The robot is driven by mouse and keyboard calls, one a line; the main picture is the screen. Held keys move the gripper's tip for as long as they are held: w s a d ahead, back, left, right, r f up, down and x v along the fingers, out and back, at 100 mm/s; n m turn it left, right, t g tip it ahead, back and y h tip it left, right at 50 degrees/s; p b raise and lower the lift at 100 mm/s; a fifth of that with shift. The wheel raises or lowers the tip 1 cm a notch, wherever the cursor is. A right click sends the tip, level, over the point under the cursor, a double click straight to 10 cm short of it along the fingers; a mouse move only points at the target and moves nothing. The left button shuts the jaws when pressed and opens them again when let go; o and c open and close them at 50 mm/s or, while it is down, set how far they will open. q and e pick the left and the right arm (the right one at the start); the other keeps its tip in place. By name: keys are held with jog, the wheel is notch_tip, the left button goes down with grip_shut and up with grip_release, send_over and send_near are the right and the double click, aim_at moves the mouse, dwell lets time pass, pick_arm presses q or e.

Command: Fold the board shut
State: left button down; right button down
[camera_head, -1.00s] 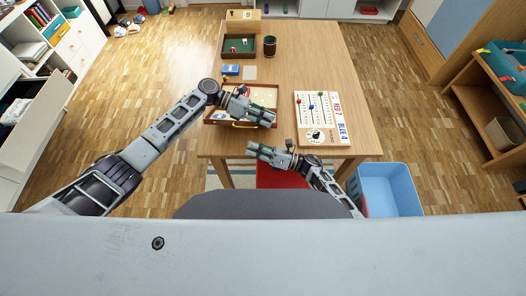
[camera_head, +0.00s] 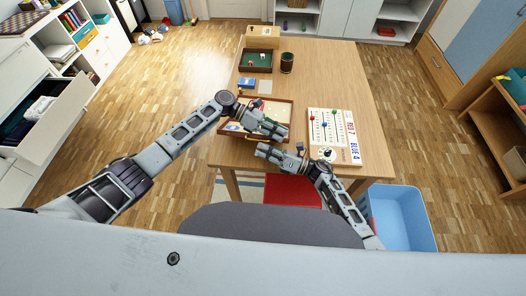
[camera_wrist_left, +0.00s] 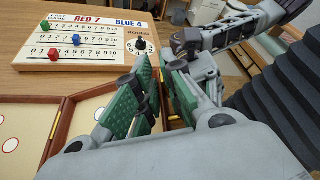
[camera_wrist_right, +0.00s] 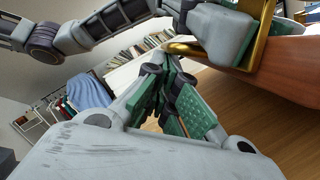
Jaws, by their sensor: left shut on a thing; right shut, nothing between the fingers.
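The board (camera_head: 276,101) is a shallow brown wooden folding case with a cream inside. It lies open at the table's near left, partly hidden by my left arm. The left wrist view shows its brown rim and cream panels with white circles (camera_wrist_left: 88,108). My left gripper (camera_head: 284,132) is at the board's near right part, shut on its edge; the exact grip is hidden. A brass handle (camera_wrist_right: 190,47) shows beside the left gripper in the right wrist view. My right gripper (camera_head: 260,150) is shut and empty, just in front of the board near the table edge.
A white scoreboard (camera_head: 333,136) with coloured pegs lies right of the board. A red seat (camera_head: 291,192) and blue bin (camera_head: 402,218) are below the near edge.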

pick_arm(q)
jog(key=shift+r, duration=0.1)
pick_arm(e)
jog(key=shift+w+r, duration=0.45)
jog(key=shift+r, duration=0.4)
pick_arm(q)
jog(key=shift+s+f, duration=0.1)
jog(key=shift+f, duration=0.1)
jog(key=c, duration=1.7)
grip_release()
jog(key=shift+o, duration=0.2)
jog(key=shift+s+f, duration=0.1)
jog(key=shift+f, duration=0.05)
pick_arm(e)
jog(key=shift+r, duration=0.1)
pick_arm(q)
jog(key=shift+a, duration=0.15)
pick_arm(e)
jog(key=shift+w, duration=0.1)
pick_arm(q)
jog(key=shift+w+a, duration=0.2)
jog(key=shift+a, duration=0.3)
jog(key=v, duration=0.9)
jog(key=shift+w+r, duration=0.25)
jog(key=shift+r, duration=0.2)
jog(key=shift+v, duration=0.85)
pick_arm(e)
jog(key=shift+s+f, duration=0.2)
jog(key=shift+f, duration=0.05)
